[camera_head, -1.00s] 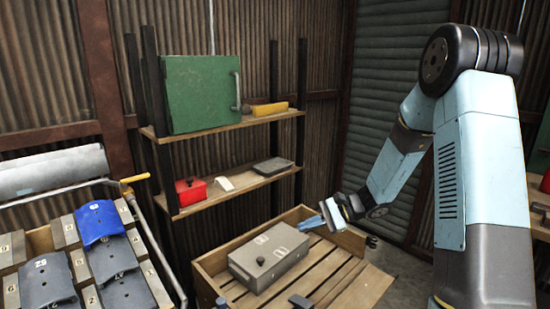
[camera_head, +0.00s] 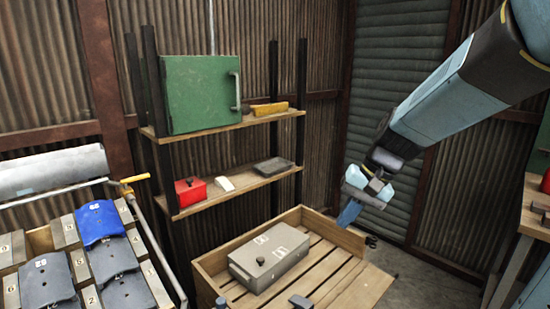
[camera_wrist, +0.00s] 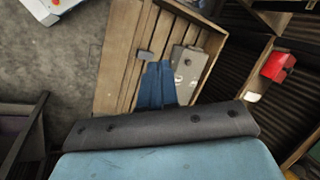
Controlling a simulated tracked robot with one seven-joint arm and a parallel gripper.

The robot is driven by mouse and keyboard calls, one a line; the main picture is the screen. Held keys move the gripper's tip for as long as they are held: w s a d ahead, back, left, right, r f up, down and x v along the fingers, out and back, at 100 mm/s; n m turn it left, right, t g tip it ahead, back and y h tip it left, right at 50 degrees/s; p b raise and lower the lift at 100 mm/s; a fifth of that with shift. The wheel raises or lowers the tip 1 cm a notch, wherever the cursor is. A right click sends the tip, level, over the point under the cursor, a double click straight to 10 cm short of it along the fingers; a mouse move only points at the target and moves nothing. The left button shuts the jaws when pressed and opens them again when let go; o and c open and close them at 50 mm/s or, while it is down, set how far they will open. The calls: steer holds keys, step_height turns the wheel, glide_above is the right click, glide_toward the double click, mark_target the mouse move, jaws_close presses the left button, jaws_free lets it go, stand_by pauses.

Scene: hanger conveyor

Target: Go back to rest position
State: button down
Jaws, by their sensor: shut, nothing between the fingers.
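My gripper (camera_head: 349,213) hangs at the end of my arm in the head view, pointing down, to the right of the wooden crate's back corner and above it. Its blue fingers are together with nothing between them. In the wrist view the closed fingers (camera_wrist: 156,86) show in front of the crate. The wooden crate (camera_head: 370,290) stands on the floor with a grey lidded box (camera_head: 270,257) inside it. The box also shows in the wrist view (camera_wrist: 186,68), to the right of the fingers and partly covered. My gripper is apart from the box.
A shelf rack (camera_head: 235,187) behind the crate holds a green cabinet (camera_head: 200,93), a red box (camera_head: 190,191) and a grey tray (camera_head: 273,167). Numbered holders with blue and grey pieces (camera_head: 99,222) are at left. Bare floor (camera_head: 430,277) lies right of the crate.

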steer(key=s+d+r+n+t+h, duration=0.2)
steer(key=s+d+r+t+h, duration=0.2)
steer(key=s+d+r, duration=0.3)
steer(key=s+d+t, duration=0.1)
steer(key=s, duration=0.2)
steer(key=shift+s+r+n+h, duration=0.2)
steer(key=shift+n+h, duration=0.2)
